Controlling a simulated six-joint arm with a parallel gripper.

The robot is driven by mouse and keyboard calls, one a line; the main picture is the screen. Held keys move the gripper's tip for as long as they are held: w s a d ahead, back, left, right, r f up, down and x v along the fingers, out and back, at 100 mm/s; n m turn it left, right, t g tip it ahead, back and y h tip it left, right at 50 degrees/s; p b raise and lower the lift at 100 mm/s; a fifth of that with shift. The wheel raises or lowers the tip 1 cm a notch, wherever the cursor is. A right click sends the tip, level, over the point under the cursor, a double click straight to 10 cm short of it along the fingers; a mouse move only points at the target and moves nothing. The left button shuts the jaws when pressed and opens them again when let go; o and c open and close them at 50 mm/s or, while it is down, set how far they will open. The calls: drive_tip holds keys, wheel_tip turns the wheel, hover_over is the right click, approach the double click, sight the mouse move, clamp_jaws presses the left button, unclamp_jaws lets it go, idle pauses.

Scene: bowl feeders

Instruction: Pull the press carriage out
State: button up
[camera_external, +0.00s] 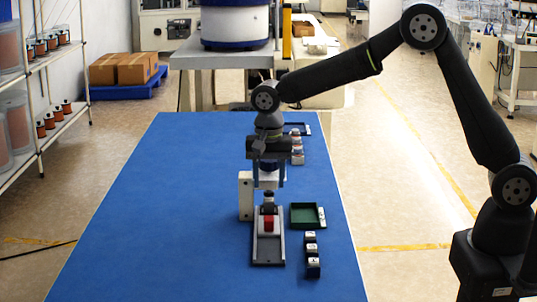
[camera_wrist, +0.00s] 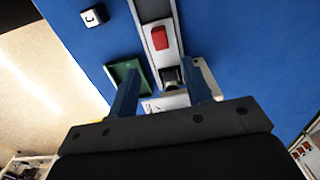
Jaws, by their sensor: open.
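The press stands on the blue table, with a white column (camera_external: 245,196) and a long grey channel (camera_external: 268,248) running toward the front. A red block (camera_external: 269,223) sits in the channel, just in front of the dark press ram; it also shows in the wrist view (camera_wrist: 159,37). The carriage itself is hard to tell apart from the channel and red block. My gripper (camera_wrist: 160,68) is open, its two blue fingers apart on either side of the press head, with the red block beyond the fingertips. In the external view my gripper (camera_external: 267,180) is above the press, its fingertips unclear.
A green tray (camera_external: 292,217) lies right of the press, close to one finger in the wrist view. Several small white-topped blocks (camera_external: 311,250) line up in front of it. Another dark tray (camera_external: 306,129) and blocks are farther back. The table's left side is clear.

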sight(269, 218)
wheel_tip(269, 218, down, 12)
drive_tip(key=shift+r, duration=0.1)
drive_tip(key=shift+c, duration=0.3)
clamp_jaws()
